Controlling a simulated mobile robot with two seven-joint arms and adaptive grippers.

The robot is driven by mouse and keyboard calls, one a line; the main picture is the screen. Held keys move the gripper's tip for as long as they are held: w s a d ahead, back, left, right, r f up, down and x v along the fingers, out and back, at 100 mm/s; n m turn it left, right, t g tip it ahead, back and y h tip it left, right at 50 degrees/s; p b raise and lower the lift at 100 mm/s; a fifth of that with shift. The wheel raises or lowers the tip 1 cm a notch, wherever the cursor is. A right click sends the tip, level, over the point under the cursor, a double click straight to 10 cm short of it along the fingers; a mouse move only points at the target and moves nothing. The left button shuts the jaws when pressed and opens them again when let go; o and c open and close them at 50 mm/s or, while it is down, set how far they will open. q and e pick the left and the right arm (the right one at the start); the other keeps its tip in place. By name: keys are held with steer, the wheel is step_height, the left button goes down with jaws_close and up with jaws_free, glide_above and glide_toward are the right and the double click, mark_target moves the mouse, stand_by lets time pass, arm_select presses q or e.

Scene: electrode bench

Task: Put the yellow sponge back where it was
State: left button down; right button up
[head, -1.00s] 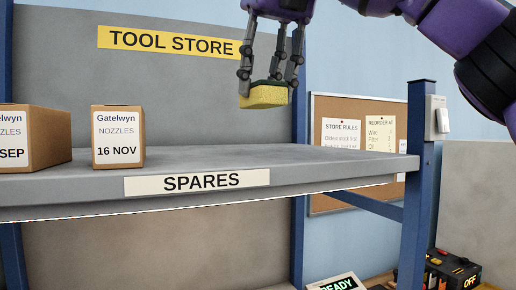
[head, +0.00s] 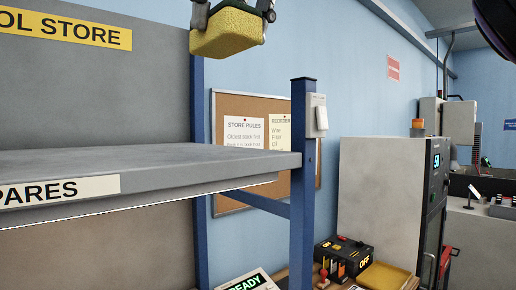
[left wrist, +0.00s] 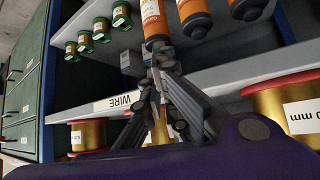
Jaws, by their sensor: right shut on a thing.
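The yellow sponge (head: 226,33) is at the top of the head view, held in the air above the level of the spares shelf (head: 150,160). My right gripper (head: 232,14) is shut on it from above; only its fingertips show, the rest is cut off by the picture edge. My left gripper (left wrist: 165,85) shows in the left wrist view, in front of shelves of spools and orange-labelled cylinders. Its grey fingers overlap, and I cannot tell whether they are open.
A blue post (head: 303,180) with a switch stands at the shelf's right end. Beyond are a black box marked OFF (head: 344,258), a flat yellow item (head: 384,278), a READY display (head: 250,283) and a grey cabinet (head: 380,195). The visible shelf top is bare.

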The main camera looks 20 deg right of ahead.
steer(key=shift+w+a+f, duration=0.15)
steer(key=shift+w+f, duration=0.3)
steer(key=shift+f, duration=0.05)
steer(key=w+d+f, duration=0.1)
steer(key=w+f, duration=0.1)
steer(key=w, duration=0.1)
steer(key=w+d+f, duration=0.1)
steer(key=w+f, duration=0.2)
steer(key=w, duration=0.1)
steer(key=w+d+f, duration=0.2)
steer(key=w, duration=0.1)
steer(key=shift+w+f, duration=0.25)
steer(key=shift+f, duration=0.1)
steer(key=shift+w+d+f, duration=0.15)
steer(key=shift+w+f, duration=0.2)
steer(key=shift+f, duration=0.1)
steer(key=x, duration=0.3)
steer(key=shift+s+d+f, duration=0.1)
steer(key=shift+s+d, duration=0.15)
steer(key=shift+d+f, duration=0.1)
steer(key=shift+f, duration=0.2)
steer(key=shift+s, duration=0.1)
